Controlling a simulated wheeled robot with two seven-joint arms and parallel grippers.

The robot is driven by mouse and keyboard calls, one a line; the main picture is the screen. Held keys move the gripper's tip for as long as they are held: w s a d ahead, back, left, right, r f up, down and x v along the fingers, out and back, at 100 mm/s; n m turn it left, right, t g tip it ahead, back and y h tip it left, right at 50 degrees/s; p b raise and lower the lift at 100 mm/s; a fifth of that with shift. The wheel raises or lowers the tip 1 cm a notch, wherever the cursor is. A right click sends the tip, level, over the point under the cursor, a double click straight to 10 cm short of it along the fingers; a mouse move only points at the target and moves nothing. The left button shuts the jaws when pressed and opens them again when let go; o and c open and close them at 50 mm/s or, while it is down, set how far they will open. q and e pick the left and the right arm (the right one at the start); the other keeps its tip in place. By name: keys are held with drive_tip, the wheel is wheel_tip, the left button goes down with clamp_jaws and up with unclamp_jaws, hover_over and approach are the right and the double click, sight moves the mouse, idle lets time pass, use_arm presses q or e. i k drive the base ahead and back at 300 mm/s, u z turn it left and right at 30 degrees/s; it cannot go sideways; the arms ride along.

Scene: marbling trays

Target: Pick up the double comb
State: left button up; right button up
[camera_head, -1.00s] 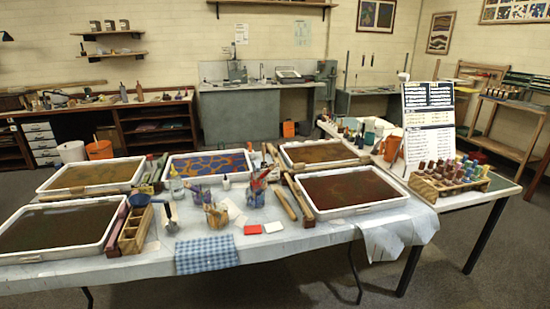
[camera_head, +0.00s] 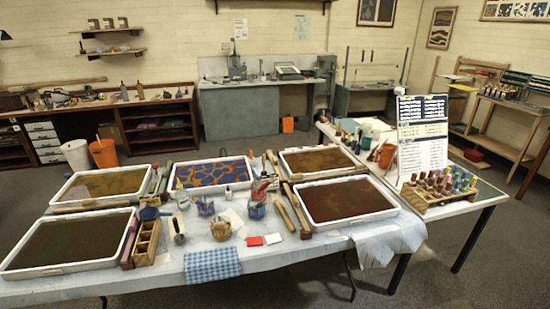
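No gripper of mine shows in the head view. I cannot tell for sure which item is the double comb. Long wooden bars (camera_head: 296,211) lie between the two right-hand trays and the middle of the table, and they may be combs. More thin bars lie beside the left trays, such as a wooden bar (camera_head: 92,207) between the two left trays. The teeth of any comb are too small to see.
White-rimmed trays of dark liquid (camera_head: 62,273) and a blue-orange tray (camera_head: 172,186) stand on the covered table (camera_head: 300,254). Brush jars (camera_head: 257,206), a blue checked cloth (camera_head: 212,264) and a wooden compartment box (camera_head: 146,241) are in the middle. A bottle rack (camera_head: 440,200) stands right.

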sight(275, 164)
drive_tip(key=z, duration=0.2)
drive_tip(key=i, duration=1.3)
drive_tip(key=z, duration=0.35)
